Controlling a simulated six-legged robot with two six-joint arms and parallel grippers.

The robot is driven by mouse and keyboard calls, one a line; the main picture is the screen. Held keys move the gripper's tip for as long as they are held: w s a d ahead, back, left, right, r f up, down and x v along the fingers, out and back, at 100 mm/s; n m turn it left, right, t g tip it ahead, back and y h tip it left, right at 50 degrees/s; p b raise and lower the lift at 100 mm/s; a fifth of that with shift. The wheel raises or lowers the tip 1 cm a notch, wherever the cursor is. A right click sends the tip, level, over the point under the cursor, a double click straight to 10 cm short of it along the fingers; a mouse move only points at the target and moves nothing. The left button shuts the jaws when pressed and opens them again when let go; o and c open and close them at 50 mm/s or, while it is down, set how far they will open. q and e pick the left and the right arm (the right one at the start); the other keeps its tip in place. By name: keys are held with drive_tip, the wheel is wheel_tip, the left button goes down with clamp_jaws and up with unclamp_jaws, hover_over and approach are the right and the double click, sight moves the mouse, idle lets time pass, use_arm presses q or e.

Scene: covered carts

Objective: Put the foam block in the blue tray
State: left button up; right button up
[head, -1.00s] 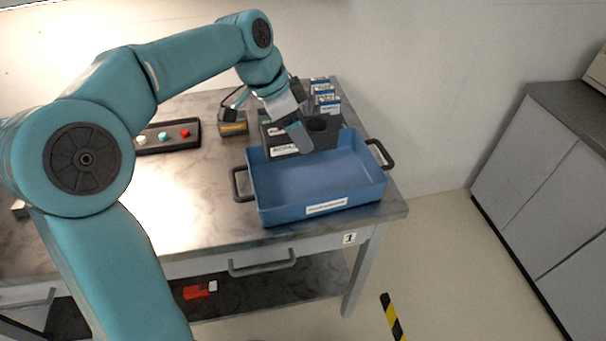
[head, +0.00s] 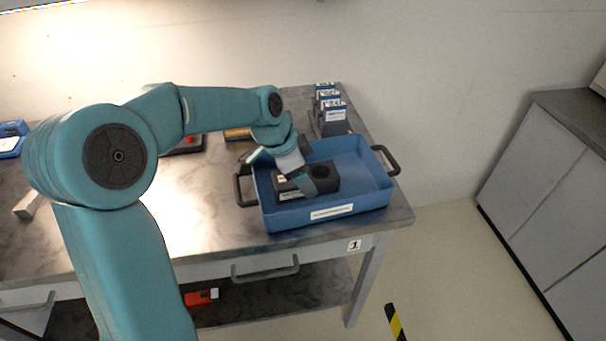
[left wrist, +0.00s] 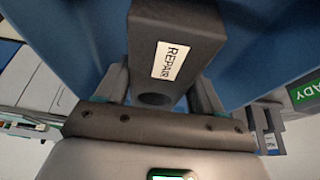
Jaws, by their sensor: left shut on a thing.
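The foam block (head: 325,179) is a dark block with a round hole and white labels; one label reads REPAIR in the left wrist view (left wrist: 190,30). My left gripper (head: 303,184) is shut on it, one finger on each side, as the left wrist view (left wrist: 162,92) also shows. The blue tray (head: 365,195) stands at the right end of the table, with a dark handle at each end. The block is inside the tray's walls, near its left half. I cannot tell whether it touches the tray floor. My right gripper is not in view.
A dark rack of blue-and-white boxes (head: 331,114) stands behind the tray. A yellowish box (head: 237,134) and a dark button panel (head: 188,145) lie left of it, partly behind my arm. A grey cabinet (head: 545,170) stands at right. The tray's right part is free.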

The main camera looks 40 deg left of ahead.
use_arm(q)
drive_tip(key=o, duration=0.6)
drive_tip(key=shift+f, duration=0.2)
drive_tip(key=o, duration=0.4)
drive_tip(key=shift+a, duration=0.1)
drive_tip(key=shift+o, duration=0.2)
drive_tip(key=shift+r, duration=0.1)
drive_tip(key=shift+r, duration=0.25)
drive_tip(key=shift+a+r, duration=0.1)
drive_tip(key=shift+r, duration=0.25)
drive_tip(key=p+v, duration=0.1)
drive_tip(key=v, duration=1)
drive_tip(key=shift+s, duration=0.1)
